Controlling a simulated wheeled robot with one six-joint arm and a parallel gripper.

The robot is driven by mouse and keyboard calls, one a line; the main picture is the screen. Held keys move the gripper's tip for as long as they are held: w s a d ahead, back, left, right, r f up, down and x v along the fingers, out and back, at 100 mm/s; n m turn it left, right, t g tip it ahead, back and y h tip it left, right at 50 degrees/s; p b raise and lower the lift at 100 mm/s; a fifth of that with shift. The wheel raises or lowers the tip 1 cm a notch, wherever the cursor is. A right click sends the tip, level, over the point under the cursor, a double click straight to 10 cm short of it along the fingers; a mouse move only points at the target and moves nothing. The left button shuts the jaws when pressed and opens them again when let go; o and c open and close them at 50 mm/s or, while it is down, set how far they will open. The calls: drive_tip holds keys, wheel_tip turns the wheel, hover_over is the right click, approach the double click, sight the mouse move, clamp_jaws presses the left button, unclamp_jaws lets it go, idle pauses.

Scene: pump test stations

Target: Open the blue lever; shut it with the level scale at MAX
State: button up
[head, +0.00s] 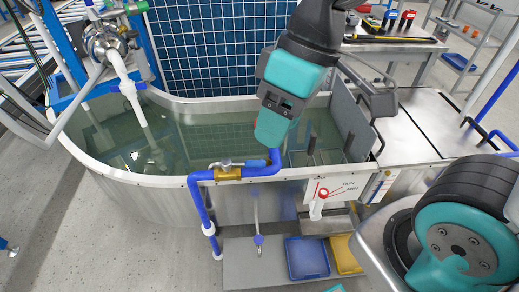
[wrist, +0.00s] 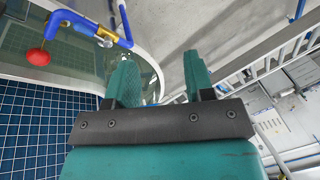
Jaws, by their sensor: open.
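A tank (head: 130,175) of greenish water has a blue pipe (head: 200,205) over its front rim. A brass valve (head: 228,173) sits in that pipe, with a lever (head: 240,163) that is metal at one end and blue at the other, lying roughly along the pipe. The pipe and the brass valve (wrist: 85,28) also show in the wrist view, top left. A white level scale panel (head: 345,188) with a red mark hangs on the tank front; its lettering is too small to read surely. My gripper (wrist: 160,75) is open and empty, above the water behind the valve.
A red ball (wrist: 38,57) shows near the pipe in the wrist view. Blue and yellow trays (head: 307,258) lie below the tank front. A metal counter (head: 430,125) adjoins on the right. Another pipe fitting (head: 105,45) stands at the tank's left.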

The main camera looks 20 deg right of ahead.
drive_tip(key=w+d+f+n+h+b, duration=0.1)
drive_tip(key=w+f+n+b, duration=0.1)
drive_tip(key=w+f, duration=0.35)
drive_tip(key=w+d+f+n+h+b, duration=0.1)
drive_tip(key=w+f, duration=0.1)
drive_tip(key=w, duration=0.7)
drive_tip(key=n+g+b, duration=0.2)
approach(244, 166)
drive_tip(key=shift+n+h, duration=0.3)
drive_tip(key=shift+h, duration=0.2)
drive_tip(key=f, duration=0.2)
drive_tip(key=s+d+f, duration=0.1)
drive_tip(key=f, duration=0.4)
drive_tip(key=shift+s+d, duration=0.2)
drive_tip(key=shift+s+f, duration=0.15)
drive_tip(key=shift+f, duration=0.55)
drive_tip(key=shift+c, duration=0.5)
clamp_jaws()
